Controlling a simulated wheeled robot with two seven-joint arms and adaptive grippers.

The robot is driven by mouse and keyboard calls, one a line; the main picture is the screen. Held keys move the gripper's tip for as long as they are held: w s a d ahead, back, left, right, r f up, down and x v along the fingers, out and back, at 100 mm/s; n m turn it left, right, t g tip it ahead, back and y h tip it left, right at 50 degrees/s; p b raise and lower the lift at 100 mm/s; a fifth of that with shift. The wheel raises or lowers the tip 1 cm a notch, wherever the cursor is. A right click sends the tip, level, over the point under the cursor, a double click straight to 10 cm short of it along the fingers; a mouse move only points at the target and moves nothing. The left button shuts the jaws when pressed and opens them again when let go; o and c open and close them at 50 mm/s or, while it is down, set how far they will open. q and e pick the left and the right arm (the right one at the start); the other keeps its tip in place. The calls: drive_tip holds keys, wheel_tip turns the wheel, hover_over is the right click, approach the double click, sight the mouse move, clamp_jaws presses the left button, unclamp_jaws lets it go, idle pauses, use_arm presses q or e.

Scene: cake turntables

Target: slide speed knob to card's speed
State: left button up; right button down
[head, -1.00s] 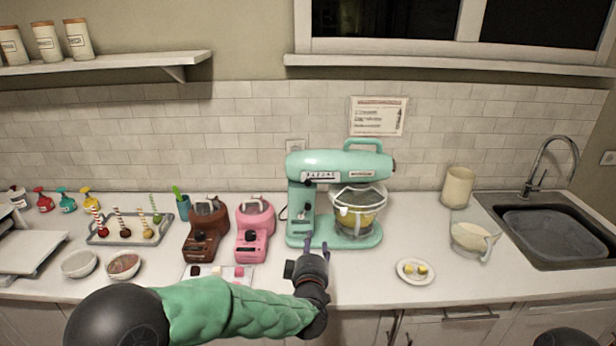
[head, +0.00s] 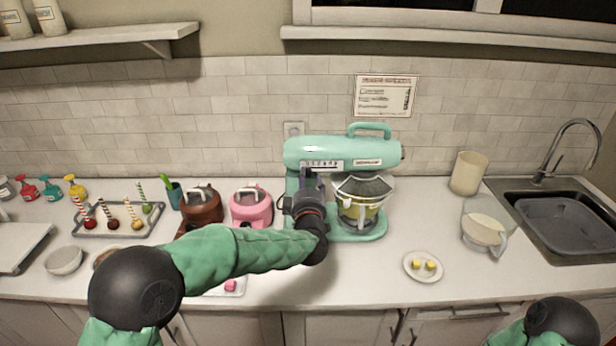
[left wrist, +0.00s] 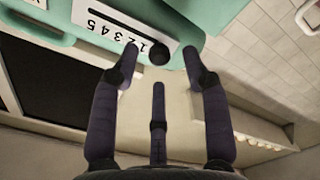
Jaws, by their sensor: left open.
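The mint-green mixer (head: 345,153) stands on the counter with a glass bowl on its base. The card (head: 385,95) hangs on the wall behind it; its small text is unreadable here. In the left wrist view, the round black speed knob (left wrist: 160,55) is at the right end of a white number scale (left wrist: 112,31). My left gripper (head: 312,178) is in front of the mixer's left part and hides the knob in the head view. Its open fingers (left wrist: 161,52) lie either side of the knob, apparently not closed on it. My right gripper is out of view.
A pink machine (head: 251,207) and a brown one (head: 200,205) stand left of my left gripper. A plate with yellow pieces (head: 423,267) and a jug (head: 484,230) are to the right. The counter's front right is mostly clear.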

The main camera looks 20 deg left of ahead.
sight(308, 175)
use_arm(q)
drive_tip(key=shift+x, duration=1.65)
clamp_jaws()
